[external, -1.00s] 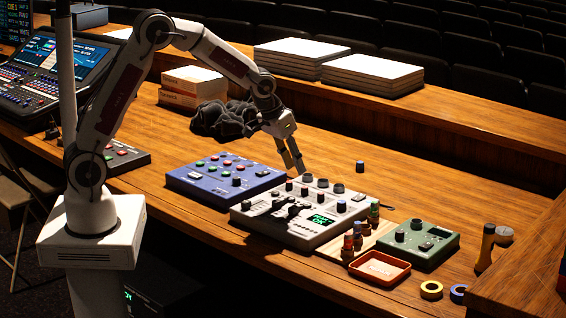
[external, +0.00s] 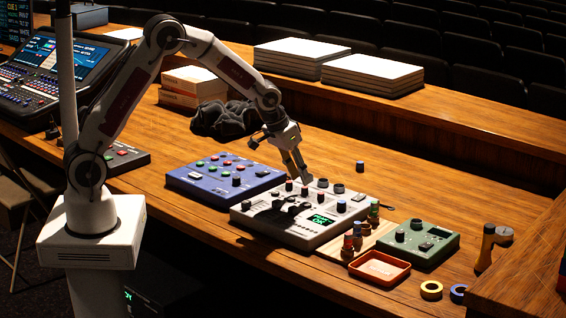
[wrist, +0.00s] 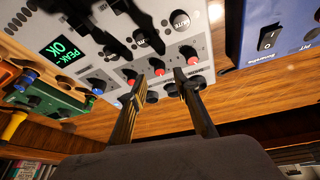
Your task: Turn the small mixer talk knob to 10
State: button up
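The small mixer (external: 290,232) is a pale grey box with a lit green screen reading PEAK OK, several knobs and dark marks on top. It also fills the top of the wrist view (wrist: 110,62), seen upside down. My gripper (external: 303,178) is just above the mixer's far row of knobs. In the wrist view my gripper (wrist: 160,76) is open, its two fingers apart. I cannot tell whether the fingers touch a knob, or read the knob labels and settings.
A blue box with buttons (external: 222,178) stands left of the mixer. A green box (external: 418,246), small bottles (external: 357,238) and a red tray (external: 381,280) stand to the right. A dark cloth (external: 222,120) lies behind. The desk behind the mixer is mostly clear.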

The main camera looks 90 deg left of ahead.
aim_at(304, 188)
jog(key=shift+x, duration=1.95)
jog(key=shift+c, duration=0.5)
grip_shut()
